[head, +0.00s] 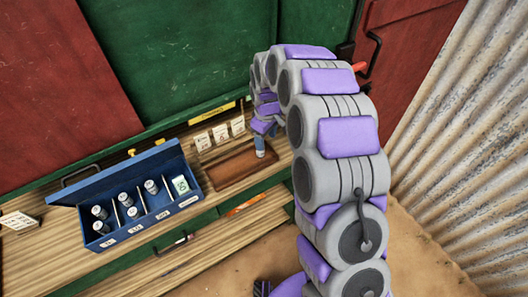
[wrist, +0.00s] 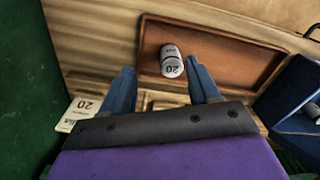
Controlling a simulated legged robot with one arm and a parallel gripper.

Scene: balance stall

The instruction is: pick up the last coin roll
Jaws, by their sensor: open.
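A small pale coin roll (wrist: 171,66) marked 20 is in the shallow brown wooden tray (wrist: 225,50), near its left end in the wrist view. My gripper (wrist: 160,66) is open, with its two blue fingers pointing towards the tray. The roll appears between the fingertips, close to the right finger; I cannot tell whether they touch. In the head view my gripper (head: 260,138) hangs over the tray (head: 222,172), and its fingers largely hide the roll. A blue cash box (head: 150,222) holds several upright rolls in its compartments.
The open cash box stands left of the tray in the head view. Small cards (head: 220,133) stand behind the tray. An orange pencil (head: 246,204) lies in front. A green wall (head: 180,60) rises behind the counter. Another white card (head: 18,222) lies at far left.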

